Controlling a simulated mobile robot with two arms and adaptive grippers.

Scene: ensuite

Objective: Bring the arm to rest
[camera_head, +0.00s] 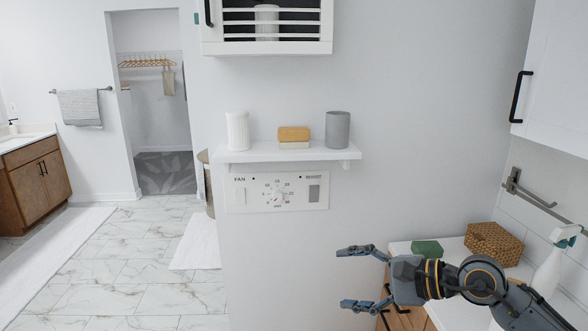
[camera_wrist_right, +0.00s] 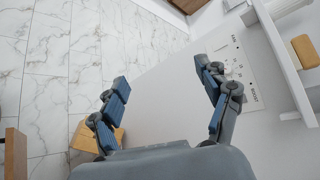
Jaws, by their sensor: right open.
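My right gripper (camera_head: 350,278) is at the lower right of the head view, in front of the white wall below the fan panel. Its fingers point left, spread wide apart with nothing between them. In the right wrist view the two blue-grey fingers of the gripper (camera_wrist_right: 165,95) are also apart and empty, with the wall and marble floor beyond. My right arm (camera_head: 480,280) reaches in from the lower right, above the counter. My left gripper is in neither view.
A small shelf (camera_head: 250,154) holds a white cup, a tan block and a grey cup. The fan panel (camera_head: 276,193) is below it. A white counter (camera_head: 455,249) carries a green block (camera_head: 427,250), a woven box (camera_head: 494,243) and a spray bottle (camera_head: 550,270). Marble floor (camera_head: 110,265) is open at left.

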